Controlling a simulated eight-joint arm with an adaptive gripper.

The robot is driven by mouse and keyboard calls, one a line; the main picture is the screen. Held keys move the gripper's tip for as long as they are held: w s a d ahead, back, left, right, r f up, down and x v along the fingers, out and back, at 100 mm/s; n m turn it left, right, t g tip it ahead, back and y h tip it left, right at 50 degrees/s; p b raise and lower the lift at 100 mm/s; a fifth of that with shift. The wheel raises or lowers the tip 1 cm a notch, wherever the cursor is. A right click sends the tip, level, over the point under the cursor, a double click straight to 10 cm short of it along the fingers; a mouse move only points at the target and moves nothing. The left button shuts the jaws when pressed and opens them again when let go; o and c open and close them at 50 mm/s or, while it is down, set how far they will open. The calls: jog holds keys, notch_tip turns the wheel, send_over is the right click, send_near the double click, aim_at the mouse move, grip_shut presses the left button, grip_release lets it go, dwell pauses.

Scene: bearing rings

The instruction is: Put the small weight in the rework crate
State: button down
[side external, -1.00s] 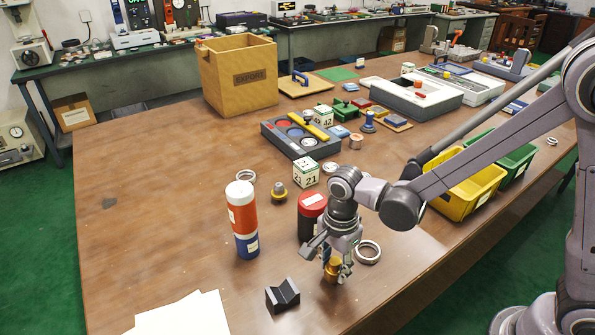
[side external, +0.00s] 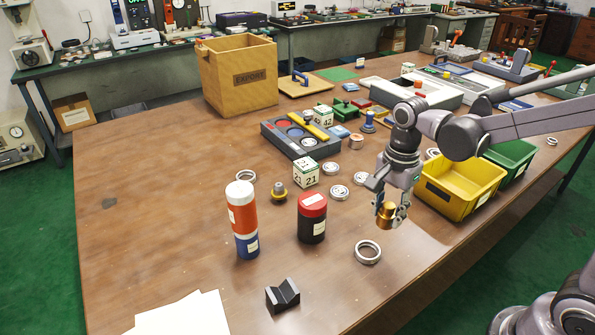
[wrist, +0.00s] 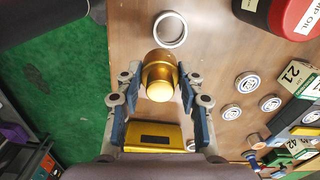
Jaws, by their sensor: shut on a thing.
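The small weight is a brass-gold cylinder (side external: 385,212), also large in the wrist view (wrist: 160,76). My gripper (side external: 389,220) is shut on it and holds it above the table, just left of the yellow crate. The yellow crate (side external: 450,202) stands at the table's right edge, with the green crate (side external: 522,166) directly behind it. The yellow crate also shows below the weight in the wrist view (wrist: 140,144). Which crate is for rework cannot be read here. The yellow crate's visible inside looks empty.
A metal ring (side external: 368,252) lies below my gripper. A black-and-red canister (side external: 312,218), an orange, white and blue canister (side external: 242,220) and a black V-block (side external: 283,296) stand to the left. An EXPORT box (side external: 238,78) is at the back.

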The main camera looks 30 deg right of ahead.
aim_at(458, 182)
jog(key=w+d+m, duration=0.1)
jog(key=w+d, duration=0.2)
jog(key=d, duration=0.5)
jog(key=w+d, duration=0.3)
jog(key=d, duration=0.5)
jog(key=s+d, duration=0.3)
jog(key=d, duration=1.7)
jog(key=shift+m, duration=0.3)
jog(key=f, duration=1)
jog(key=shift+s+d+f, duration=0.15)
jog(key=shift+s, duration=0.05)
jog(key=shift+f, duration=0.1)
jog(key=c, duration=0.8)
grip_release()
